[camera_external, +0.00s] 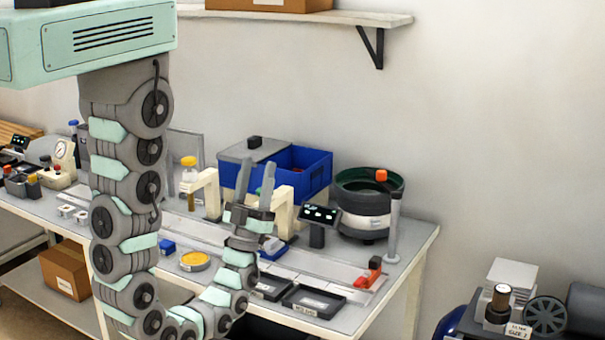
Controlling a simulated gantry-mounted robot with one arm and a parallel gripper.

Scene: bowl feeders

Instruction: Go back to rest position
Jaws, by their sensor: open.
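My gripper (256,183) is at the end of the segmented grey and mint arm, which hangs down on the left and curls up again at the bottom. Its two grey fingers point upward and stand apart, with nothing seen between them. In the picture it lies in front of the blue bin (314,172) and the cream bracket frame (283,214). I cannot tell how far it is from them.
A wall shelf (350,18) is above. A cardboard box (66,270) sits below the bench.

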